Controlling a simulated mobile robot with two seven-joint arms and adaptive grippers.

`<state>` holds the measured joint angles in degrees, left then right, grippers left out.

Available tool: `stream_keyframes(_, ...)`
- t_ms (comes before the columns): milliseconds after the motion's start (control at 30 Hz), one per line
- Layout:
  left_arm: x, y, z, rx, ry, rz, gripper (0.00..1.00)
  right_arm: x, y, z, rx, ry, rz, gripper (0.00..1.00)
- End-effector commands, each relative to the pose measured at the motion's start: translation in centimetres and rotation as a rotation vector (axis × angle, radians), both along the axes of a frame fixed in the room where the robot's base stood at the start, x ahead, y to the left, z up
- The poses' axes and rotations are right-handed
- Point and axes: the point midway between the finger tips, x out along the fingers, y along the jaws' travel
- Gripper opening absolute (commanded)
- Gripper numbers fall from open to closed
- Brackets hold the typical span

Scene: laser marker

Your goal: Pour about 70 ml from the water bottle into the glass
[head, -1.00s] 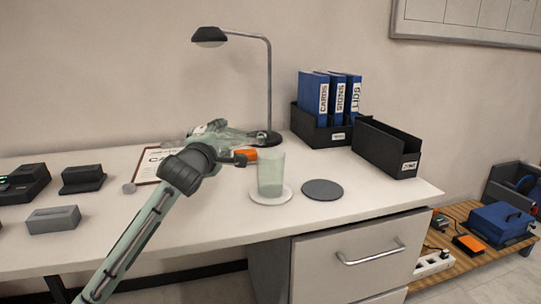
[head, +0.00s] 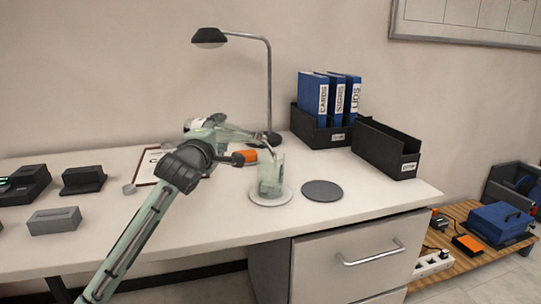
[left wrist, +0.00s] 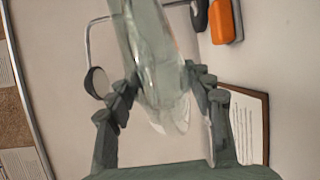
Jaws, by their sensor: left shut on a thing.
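The water bottle (head: 236,132) is clear and pale. It lies tilted nearly on its side in my left gripper (head: 218,140), its right end near and above the glass. In the left wrist view the bottle (left wrist: 155,60) runs between the two fingers of the gripper (left wrist: 162,95), which are shut on it. The glass (head: 271,176) is clear and greenish and stands upright on a round white coaster (head: 285,198). It looks to have something pale low inside, but its level is hard to read. I cannot tell whether water is flowing. My right gripper is not in view.
A lamp (head: 269,90) stands behind the bottle, with an orange object (head: 250,156) nearby. A dark round mat (head: 322,190) lies right of the glass. Blue binders (head: 323,98) and an open black box (head: 385,150) stand at right. Dark devices (head: 83,179) are at left.

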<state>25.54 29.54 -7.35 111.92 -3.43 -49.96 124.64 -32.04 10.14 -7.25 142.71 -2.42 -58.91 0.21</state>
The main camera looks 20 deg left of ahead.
Motion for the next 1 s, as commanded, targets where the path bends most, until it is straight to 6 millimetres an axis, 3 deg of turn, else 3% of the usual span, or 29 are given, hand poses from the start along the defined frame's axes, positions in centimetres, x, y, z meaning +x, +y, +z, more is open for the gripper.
stream_keyframes(1000, 0.16, 1.00, 0.54, 0.022, -0.009, 0.000, 0.00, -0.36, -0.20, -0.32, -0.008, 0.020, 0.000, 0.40)
